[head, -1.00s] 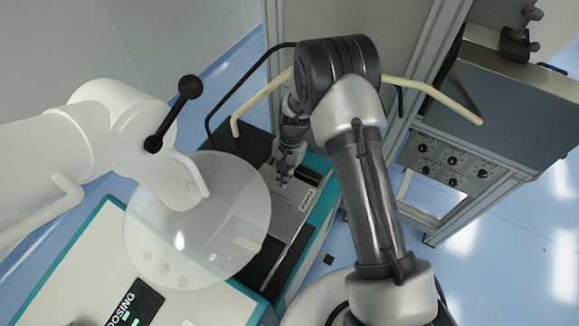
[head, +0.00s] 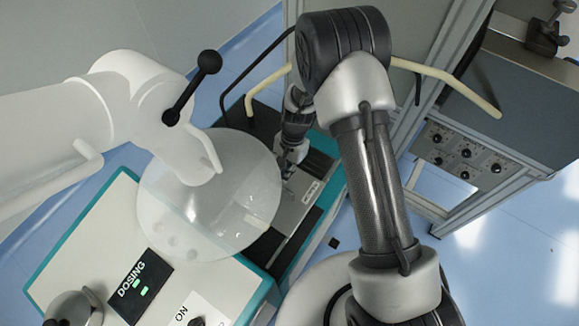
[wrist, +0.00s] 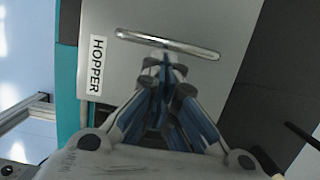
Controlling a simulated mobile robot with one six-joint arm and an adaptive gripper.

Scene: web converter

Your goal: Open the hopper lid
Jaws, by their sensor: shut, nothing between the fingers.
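The hopper lid (wrist: 215,95) is a flat grey panel with a white "HOPPER" label. A metal bar handle (wrist: 168,43) runs across it in the wrist view. My gripper (wrist: 165,68) is shut and empty, with its fingertips just below the middle of the handle in that view. I cannot tell whether the tips touch the handle or the lid. In the head view the lid (head: 303,205) lies flat in its dark surround and looks closed. My gripper (head: 287,172) is over its upper part there, and the handle is hard to make out.
A translucent disc (head: 215,210) on a white arm-like machine part stands left of the lid. A black ball-ended lever (head: 192,88) sticks up from it. Cream bent bars (head: 455,88) and a control box with knobs (head: 465,155) are to the right. A DOSING panel (head: 133,284) is at lower left.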

